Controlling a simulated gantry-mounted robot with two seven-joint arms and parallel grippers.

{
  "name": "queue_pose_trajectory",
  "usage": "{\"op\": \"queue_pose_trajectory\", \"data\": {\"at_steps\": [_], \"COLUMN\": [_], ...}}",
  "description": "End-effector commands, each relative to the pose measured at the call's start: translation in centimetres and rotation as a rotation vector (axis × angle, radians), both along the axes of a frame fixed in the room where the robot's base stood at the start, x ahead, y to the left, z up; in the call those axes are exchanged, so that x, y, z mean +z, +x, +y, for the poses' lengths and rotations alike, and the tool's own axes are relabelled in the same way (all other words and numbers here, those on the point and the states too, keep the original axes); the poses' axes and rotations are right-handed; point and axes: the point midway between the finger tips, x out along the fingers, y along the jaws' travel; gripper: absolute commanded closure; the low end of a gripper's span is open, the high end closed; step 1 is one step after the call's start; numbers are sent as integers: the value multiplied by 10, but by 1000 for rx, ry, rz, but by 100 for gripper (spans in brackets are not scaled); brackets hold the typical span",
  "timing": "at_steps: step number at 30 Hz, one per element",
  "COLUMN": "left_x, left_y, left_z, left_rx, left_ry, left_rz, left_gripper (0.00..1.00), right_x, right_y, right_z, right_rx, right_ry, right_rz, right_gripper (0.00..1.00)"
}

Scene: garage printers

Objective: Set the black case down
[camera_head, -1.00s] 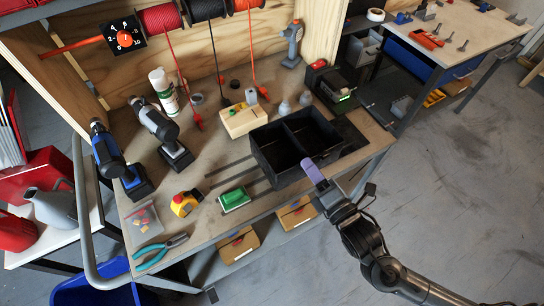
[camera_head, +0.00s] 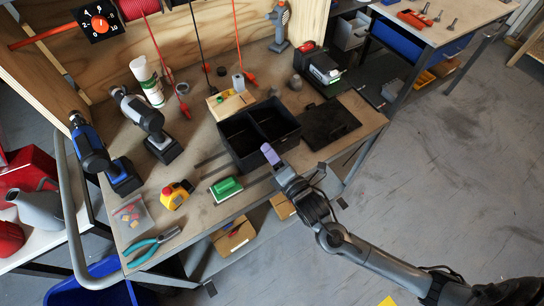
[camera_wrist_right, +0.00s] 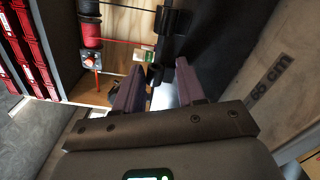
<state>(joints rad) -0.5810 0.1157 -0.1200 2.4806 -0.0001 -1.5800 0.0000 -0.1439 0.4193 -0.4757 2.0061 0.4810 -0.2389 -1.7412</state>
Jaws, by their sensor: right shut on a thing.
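The black case (camera_head: 248,160) is an open box with two compartments, at the middle of the workbench in the head view. My right gripper (camera_head: 269,152), with purple fingers, is shut on the case's front wall, its arm reaching in from the lower right. The case looks level, at or just above the bench top; I cannot tell whether it touches. In the right wrist view the fingers (camera_wrist_right: 158,85) point away from the camera; what lies between them is unclear. My left gripper is not in view.
A flat black panel (camera_head: 330,123) lies right of the case. A green-topped block (camera_head: 226,188) and a yellow tape measure (camera_head: 175,194) are in front and left. A wooden block (camera_head: 230,103) stands just behind.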

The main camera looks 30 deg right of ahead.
Motion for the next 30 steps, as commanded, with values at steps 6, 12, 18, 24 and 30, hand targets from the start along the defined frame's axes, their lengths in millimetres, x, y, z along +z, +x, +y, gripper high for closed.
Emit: {"op": "queue_pose_trajectory", "data": {"at_steps": [6,12,18,24,30], "left_x": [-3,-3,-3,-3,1], "left_y": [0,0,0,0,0], "left_z": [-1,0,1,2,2], "left_rx": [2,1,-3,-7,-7], "left_ry": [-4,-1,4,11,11], "left_rz": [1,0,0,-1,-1], "left_gripper": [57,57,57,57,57], "right_x": [-7,-9,-9,-8,-8], "right_y": [0,0,0,-2,-19], "right_z": [0,0,0,0,-1], "right_rx": [0,1,0,0,2], "right_ry": [1,0,1,1,1], "right_rz": [-3,0,-1,-1,1], "right_gripper": [100,45,35,35,35]}}
